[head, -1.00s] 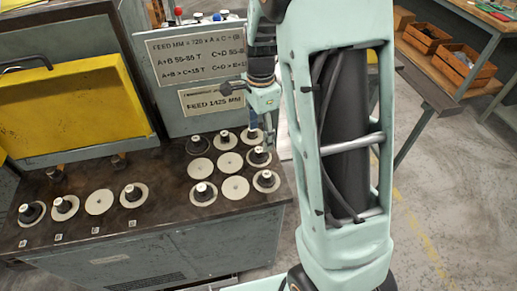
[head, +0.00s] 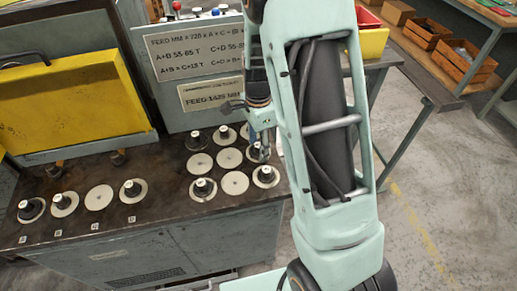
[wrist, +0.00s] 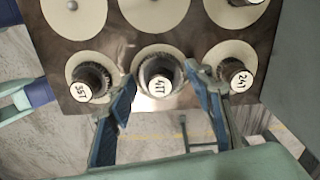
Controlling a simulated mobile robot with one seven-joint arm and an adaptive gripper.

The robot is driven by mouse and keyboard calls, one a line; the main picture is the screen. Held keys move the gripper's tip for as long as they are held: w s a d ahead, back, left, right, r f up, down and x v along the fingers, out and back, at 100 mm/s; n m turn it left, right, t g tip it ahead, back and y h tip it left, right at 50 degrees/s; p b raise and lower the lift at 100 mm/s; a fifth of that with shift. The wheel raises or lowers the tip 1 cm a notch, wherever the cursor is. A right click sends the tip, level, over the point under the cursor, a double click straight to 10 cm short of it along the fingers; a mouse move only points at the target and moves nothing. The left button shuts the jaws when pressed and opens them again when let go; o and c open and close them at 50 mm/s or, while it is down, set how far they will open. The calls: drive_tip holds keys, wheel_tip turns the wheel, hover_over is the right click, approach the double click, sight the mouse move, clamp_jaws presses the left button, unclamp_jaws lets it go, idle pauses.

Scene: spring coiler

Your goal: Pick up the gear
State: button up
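Several dark gears with pale labelled tops stand on round cream discs on the bench. One gear (wrist: 159,82), its label partly readable as ending in 1T, sits in the lower middle of the wrist view. My gripper (wrist: 161,76) is open, with one blue finger on each side of this gear; I cannot tell whether either finger touches it. In the head view my gripper (head: 264,143) is low over the right side of the disc group and partly hides the gear below it. Gears labelled 35T (wrist: 85,82) and 24T (wrist: 235,76) stand left and right of it.
Other discs (head: 235,183) are bare. A sign panel (head: 200,60) rises behind the discs, and a yellow cover (head: 70,105) stands at the left. The bench edge is close to the gears. A yellow bin (head: 372,40) is on a table at the right.

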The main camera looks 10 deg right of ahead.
drive_tip(key=c, duration=1.1)
drive_tip(key=shift+o, duration=0.2)
drive_tip(key=shift+r, duration=0.1)
drive_tip(key=shift+r+p, duration=0.8)
drive_tip(key=shift+r, duration=0.05)
drive_tip(key=s+r+p, duration=1.1)
drive_tip(key=s, duration=0.3)
drive_tip(key=shift+w, duration=0.1)
